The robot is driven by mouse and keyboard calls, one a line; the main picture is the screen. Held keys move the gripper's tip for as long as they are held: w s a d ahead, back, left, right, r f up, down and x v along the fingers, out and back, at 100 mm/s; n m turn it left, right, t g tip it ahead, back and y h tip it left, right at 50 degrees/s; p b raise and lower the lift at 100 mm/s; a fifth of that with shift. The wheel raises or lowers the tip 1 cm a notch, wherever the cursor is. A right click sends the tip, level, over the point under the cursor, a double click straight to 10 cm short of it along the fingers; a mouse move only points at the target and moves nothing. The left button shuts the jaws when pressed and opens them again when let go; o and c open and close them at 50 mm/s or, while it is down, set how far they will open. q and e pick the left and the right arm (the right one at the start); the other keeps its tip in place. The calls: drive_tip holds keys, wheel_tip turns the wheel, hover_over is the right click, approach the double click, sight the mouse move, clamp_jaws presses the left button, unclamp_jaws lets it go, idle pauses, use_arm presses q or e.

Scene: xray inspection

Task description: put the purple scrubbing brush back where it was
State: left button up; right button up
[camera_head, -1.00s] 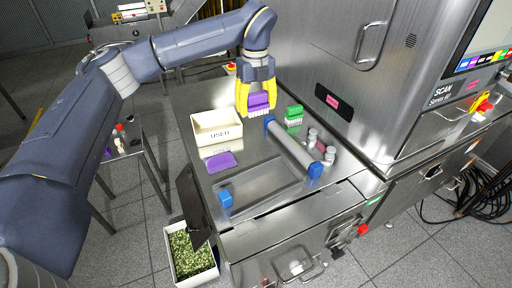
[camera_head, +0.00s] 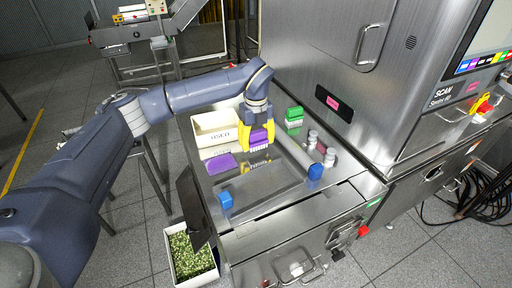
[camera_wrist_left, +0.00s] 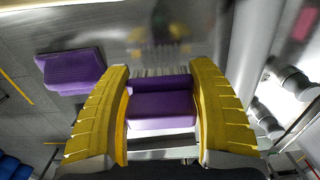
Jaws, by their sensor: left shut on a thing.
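My left gripper (camera_head: 257,141) is shut on the purple scrubbing brush (camera_head: 259,135), with its yellow fingers on either side. In the left wrist view the brush (camera_wrist_left: 161,104) sits between the fingers, its pale bristles pointing away from the palm. The brush is held above the steel table (camera_head: 262,188), apart from it, and its reflection shows in the steel below. My right gripper is not in view.
A white bin marked USED (camera_head: 215,130) stands left of the gripper. A green brush (camera_head: 294,117) stands at the back right.

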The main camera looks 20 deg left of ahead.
sight(256, 152)
use_arm(q)
drive_tip(key=shift+f, duration=1.45)
drive_tip(key=shift+f, duration=0.15)
drive_tip(key=o, duration=1.4)
wheel_tip(256, 152, up, 12)
drive_tip(key=shift+r, duration=0.15)
